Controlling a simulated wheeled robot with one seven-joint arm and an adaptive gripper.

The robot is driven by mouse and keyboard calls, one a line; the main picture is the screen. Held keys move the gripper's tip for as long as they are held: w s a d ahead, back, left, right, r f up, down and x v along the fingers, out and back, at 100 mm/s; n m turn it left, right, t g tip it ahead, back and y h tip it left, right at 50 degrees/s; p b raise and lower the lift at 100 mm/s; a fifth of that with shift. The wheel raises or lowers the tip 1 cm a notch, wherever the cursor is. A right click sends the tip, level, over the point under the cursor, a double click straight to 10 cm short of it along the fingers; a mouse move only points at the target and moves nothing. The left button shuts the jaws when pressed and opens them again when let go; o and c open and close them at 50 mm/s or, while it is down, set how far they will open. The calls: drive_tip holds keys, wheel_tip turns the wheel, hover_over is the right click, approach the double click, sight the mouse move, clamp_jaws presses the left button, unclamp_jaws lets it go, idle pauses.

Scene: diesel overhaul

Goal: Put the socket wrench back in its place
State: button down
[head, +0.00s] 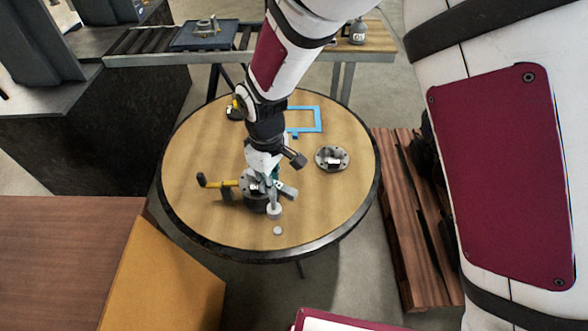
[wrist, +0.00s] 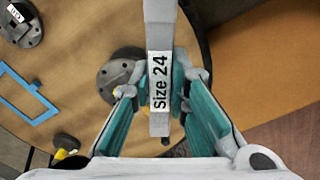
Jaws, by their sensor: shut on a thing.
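The socket wrench (wrist: 158,40) is a grey bar with a white "Size 24" label. My gripper (wrist: 162,85) is shut on it, with a teal finger on each side. In the head view my gripper (head: 268,181) is over the front middle of the round table, and the wrench (head: 288,192) sticks out to its right. A grey flange part (head: 250,187) is under and beside the gripper; it is partly hidden in the wrist view (wrist: 118,72). A blue rectangular frame (head: 321,120) lies on the table behind; I cannot tell whether it marks the wrench's place.
A wooden pallet (head: 425,240) stands at right.

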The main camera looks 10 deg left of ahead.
sight(275, 209)
drive_tip(key=shift+s+d+f, duration=0.1)
drive_tip(key=shift+d+f, duration=0.05)
drive_tip(key=shift+f, duration=0.3)
drive_tip(key=shift+f+b, duration=1.5)
drive_tip(key=shift+f, duration=2.15)
drive_tip(key=shift+f+b, duration=0.5)
drive_tip(key=shift+f, duration=0.5)
drive_tip(key=c, duration=0.9)
unclamp_jaws()
drive_tip(key=shift+r, duration=0.1)
drive_tip(key=shift+r+p, duration=1.85)
drive_tip(key=shift+r, duration=2.55)
